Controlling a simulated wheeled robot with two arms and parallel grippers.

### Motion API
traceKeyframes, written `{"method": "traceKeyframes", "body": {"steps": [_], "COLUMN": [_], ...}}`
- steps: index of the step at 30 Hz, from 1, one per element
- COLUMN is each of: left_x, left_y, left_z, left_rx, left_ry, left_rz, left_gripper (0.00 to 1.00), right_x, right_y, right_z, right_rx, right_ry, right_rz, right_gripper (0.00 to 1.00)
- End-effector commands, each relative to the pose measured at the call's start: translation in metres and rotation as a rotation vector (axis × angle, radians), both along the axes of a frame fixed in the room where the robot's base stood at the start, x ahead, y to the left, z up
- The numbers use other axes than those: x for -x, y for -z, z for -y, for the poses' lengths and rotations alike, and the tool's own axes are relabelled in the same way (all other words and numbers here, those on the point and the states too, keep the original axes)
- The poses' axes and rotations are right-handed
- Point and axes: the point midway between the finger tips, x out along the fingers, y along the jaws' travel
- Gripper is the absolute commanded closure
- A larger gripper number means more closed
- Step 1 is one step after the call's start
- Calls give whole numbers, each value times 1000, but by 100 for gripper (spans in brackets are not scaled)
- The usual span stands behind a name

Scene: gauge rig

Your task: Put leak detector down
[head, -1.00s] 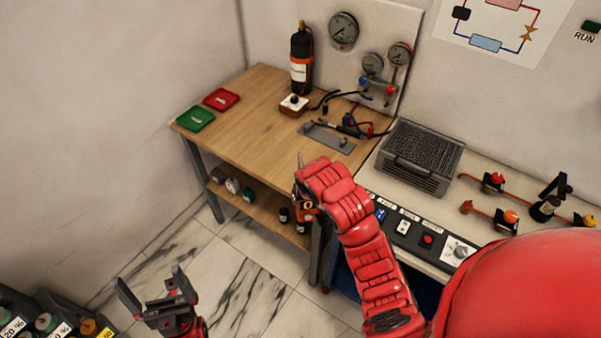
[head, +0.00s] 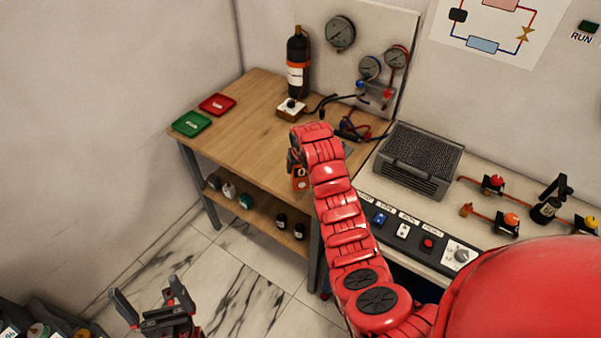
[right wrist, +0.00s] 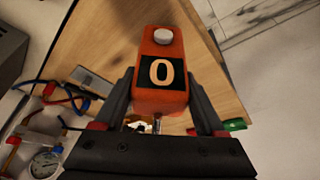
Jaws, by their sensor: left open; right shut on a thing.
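The leak detector (right wrist: 163,70) is an orange box with a round white button and a black display reading 0. In the right wrist view my right gripper (right wrist: 165,95) is shut on it, one finger on each side. In the head view the detector (head: 300,182) shows at the wooden table's front edge, partly hidden by my red right arm. Its gripper is mostly hidden there. The wooden table (head: 238,135) lies behind and below it; whether the detector touches the table I cannot tell. My left gripper (head: 148,298) is open and empty at lower left, over the floor.
A green tray (head: 190,123) and a red tray (head: 217,103) sit at the table's left. A black cylinder (head: 297,65), a white-topped box (head: 290,108) and hoses occupy the back. A wire-mesh unit (head: 420,158) stands right. The table's left-middle is clear.

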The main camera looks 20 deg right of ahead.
Motion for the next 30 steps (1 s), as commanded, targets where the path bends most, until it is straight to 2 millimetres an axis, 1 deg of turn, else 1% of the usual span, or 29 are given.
{"method": "traceKeyframes", "body": {"steps": [2, 5, 6, 9, 12, 17, 22, 23, 24, 27, 30], "left_x": [0, 0, 0, 0, 0, 0, 0, 0, 0, 0, 0], "left_y": [-6, -20, -23, -29, -28, -27, -22, -23, -23, -24, -24], "left_z": [0, 0, 0, 0, 0, 0, 0, 0, 0, 0, 0], "left_rx": [0, 0, 0, 0, 0, 0, 0, 0, 0, 0, 0], "left_ry": [0, 0, 0, 0, 0, 0, 0, 0, 0, 0, 0], "left_rz": [0, 0, 1, 0, 0, 0, 0, 0, 0, 0, 0], "left_gripper": [0, 0, 0, 0, 0, 0, 0, 0, 0, 0, 0], "right_x": [-1, -1, 0, -1, -1, -2, -2, -1, -1, -1, -1], "right_y": [0, 11, 18, 29, 35, 35, 41, 39, 39, 39, 39], "right_z": [0, 0, 0, 0, 0, 0, 0, 0, 0, 0, 0], "right_rx": [0, 0, 0, 0, 0, 0, 0, 0, 0, 0, 0], "right_ry": [0, -2, -1, -1, -1, -1, 0, 0, 0, 0, 0], "right_rz": [-4, -5, -9, -4, -2, 0, 0, 0, -1, -1, -1], "right_gripper": [100, 100, 100, 100, 100, 100, 100, 22, 15, 0, 0]}}
